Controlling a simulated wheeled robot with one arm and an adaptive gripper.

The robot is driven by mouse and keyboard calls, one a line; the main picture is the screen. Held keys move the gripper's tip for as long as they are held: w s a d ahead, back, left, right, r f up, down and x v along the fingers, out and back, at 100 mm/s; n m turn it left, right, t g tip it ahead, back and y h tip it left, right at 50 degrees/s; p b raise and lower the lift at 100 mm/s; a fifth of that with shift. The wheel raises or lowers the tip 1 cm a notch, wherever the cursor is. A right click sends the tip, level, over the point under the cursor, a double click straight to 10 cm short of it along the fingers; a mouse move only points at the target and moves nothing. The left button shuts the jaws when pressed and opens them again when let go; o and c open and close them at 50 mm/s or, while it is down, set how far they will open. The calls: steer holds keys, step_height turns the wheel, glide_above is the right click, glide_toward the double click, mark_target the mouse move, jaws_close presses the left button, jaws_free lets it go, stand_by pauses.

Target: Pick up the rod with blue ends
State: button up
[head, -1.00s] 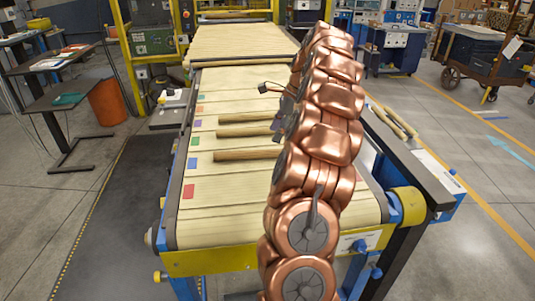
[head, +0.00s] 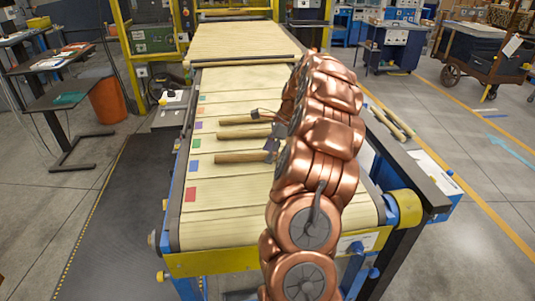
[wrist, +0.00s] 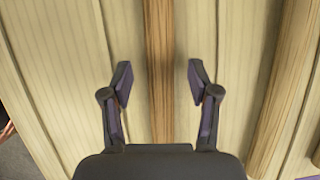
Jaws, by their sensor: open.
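Three plain wooden rods lie crosswise on the pale conveyor belt in the head view: a far rod (head: 236,122), a middle rod (head: 238,134) and a near rod (head: 238,157). No blue ends show on any of them; their right parts are hidden by my arm and gripper. My gripper (head: 265,132) is low over the belt at the rods' right parts, apparently over the middle rod. In the wrist view my gripper (wrist: 160,82) is open and empty, with one rod (wrist: 159,60) running between its fingers. Another rod (wrist: 287,85) lies to the right.
Coloured patches, including a blue one (head: 194,159) and a red one (head: 191,194), line the left side of the belt (head: 235,222). More rods (head: 390,120) lie along the conveyor's right side. The near part of the belt is clear.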

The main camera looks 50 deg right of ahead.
steer(key=shift+a+f, duration=0.1)
steer(key=shift+f, duration=0.2)
steer(key=shift+c, duration=0.2)
jaws_close()
